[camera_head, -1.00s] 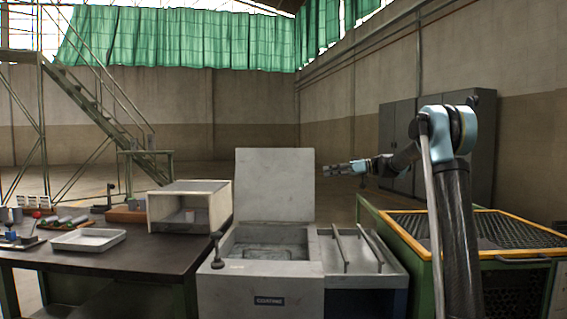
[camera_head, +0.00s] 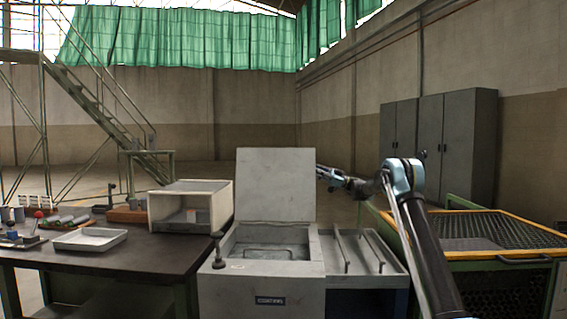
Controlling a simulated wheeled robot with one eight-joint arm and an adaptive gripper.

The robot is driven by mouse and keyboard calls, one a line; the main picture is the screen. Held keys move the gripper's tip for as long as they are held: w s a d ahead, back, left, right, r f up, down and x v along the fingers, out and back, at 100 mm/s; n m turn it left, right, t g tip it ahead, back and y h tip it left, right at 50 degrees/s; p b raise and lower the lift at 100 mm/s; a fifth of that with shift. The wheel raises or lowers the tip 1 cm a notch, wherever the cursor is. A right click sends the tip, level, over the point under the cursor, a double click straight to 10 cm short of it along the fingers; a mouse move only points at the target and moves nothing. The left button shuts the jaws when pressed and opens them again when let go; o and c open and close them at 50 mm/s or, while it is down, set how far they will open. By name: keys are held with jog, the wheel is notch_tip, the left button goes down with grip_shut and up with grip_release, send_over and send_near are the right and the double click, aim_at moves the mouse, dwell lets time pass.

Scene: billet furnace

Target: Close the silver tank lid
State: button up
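The silver tank (camera_head: 262,290) stands in the middle of the view with a label on its front. Its flat grey lid (camera_head: 275,185) stands upright at the back edge, so the tank is open and its basin (camera_head: 268,245) shows inside. My arm reaches in from the right. My gripper (camera_head: 322,173) is at the lid's right edge, at about mid-height of the lid. Its fingertips seem to end at or behind that edge, so I cannot tell whether they touch the lid or are open.
A dark table (camera_head: 140,255) on the left holds a white tray (camera_head: 90,239) and an open-fronted box (camera_head: 190,207). A rack with two bars (camera_head: 365,255) adjoins the tank's right side. A yellow-rimmed mesh cart (camera_head: 500,230) stands further right. Grey cabinets (camera_head: 455,150) stand behind.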

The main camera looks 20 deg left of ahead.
aim_at(282, 158)
jog(key=x, duration=1.6)
jog(key=shift+s+a+r, duration=0.15)
jog(key=shift+s+a, duration=0.05)
jog(key=shift+a, duration=0.15)
grip_shut()
jog(key=shift+s+d, duration=0.1)
